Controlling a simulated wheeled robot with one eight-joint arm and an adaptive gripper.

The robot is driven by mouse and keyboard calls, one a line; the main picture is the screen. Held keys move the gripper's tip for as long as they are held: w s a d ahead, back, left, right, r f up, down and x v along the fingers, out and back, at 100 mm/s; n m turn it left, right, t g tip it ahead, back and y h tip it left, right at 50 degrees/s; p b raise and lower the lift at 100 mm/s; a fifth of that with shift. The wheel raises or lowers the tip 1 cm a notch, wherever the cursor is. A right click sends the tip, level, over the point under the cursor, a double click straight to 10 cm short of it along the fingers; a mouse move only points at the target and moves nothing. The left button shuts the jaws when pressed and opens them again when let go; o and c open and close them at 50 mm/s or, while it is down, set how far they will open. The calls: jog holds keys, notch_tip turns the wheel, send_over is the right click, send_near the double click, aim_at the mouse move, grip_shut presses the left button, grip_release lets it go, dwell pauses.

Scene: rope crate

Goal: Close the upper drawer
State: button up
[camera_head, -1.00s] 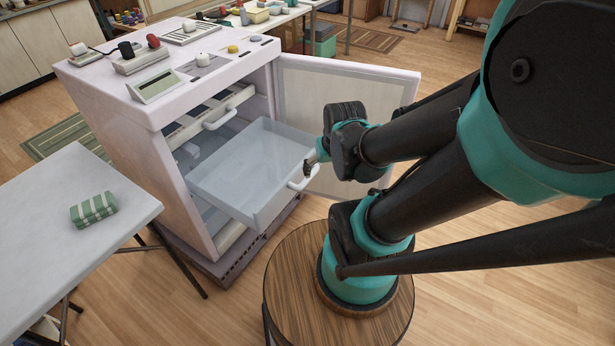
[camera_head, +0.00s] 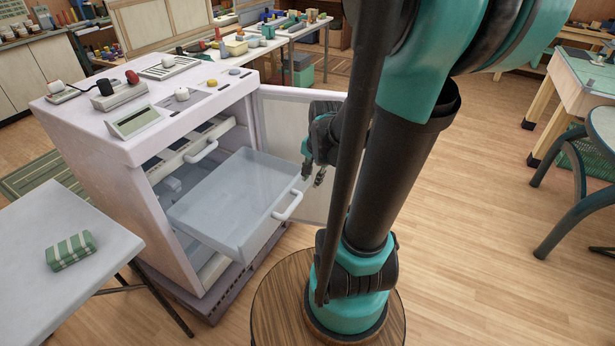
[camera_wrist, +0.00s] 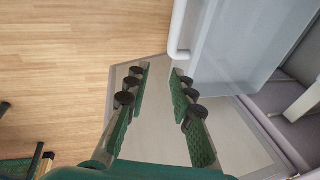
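The white cabinet (camera_head: 85,130) stands open, its contents partly visible. An upper drawer with a white handle (camera_head: 201,151) sits within the cabinet opening, just under the top. Below it, a translucent blue-grey drawer (camera_head: 222,200) is pulled far out, with a white handle (camera_head: 288,206) on its front. In the wrist view this handle (camera_wrist: 179,42) lies beyond the fingers. My gripper (camera_head: 316,176) is above and right of the pulled-out drawer's handle, apart from it. In the wrist view its green padded fingers (camera_wrist: 159,75) are spread with nothing between them.
The cabinet's door (camera_head: 290,122) is swung open behind my gripper. Benches with small items line the back. The wooden floor (camera_head: 480,230) at the right is clear up to a teal chair (camera_head: 580,205).

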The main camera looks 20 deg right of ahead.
jog(key=w+d+m, duration=0.1)
jog(key=w+m, duration=0.1)
jog(key=m, duration=0.1)
jog(key=w+d+m, duration=0.1)
jog(key=w+m, duration=0.1)
jog(key=w+d+m, duration=0.1)
jog(key=d+m, duration=0.1)
jog(key=m, duration=0.1)
jog(key=shift+w+f+m+g+y, duration=0.2)
jog(key=shift+w+m+g+y, duration=0.1)
jog(key=shift+w, duration=0.1)
grip_shut()
jog(key=w+d+f+m, duration=0.1)
jog(key=w+d+m, duration=0.3)
jog(key=m, duration=0.3)
jog(key=w+a+f, duration=0.2)
jog(key=f, duration=0.3)
jog(key=w+a+f+m, duration=0.1)
jog(key=w+a+f, duration=0.1)
jog(key=f, duration=0.3)
jog(key=shift+w+f+g+y, duration=0.15)
jog(key=shift+w+g+y, duration=0.15)
jog(key=shift+w+y, duration=0.15)
jog(key=shift+a, duration=0.1)
jog(key=w+a, duration=1.9)
jog(key=shift+w+a, duration=0.15)
jog(key=shift+w, duration=0.05)
jog(key=shift+s, duration=0.1)
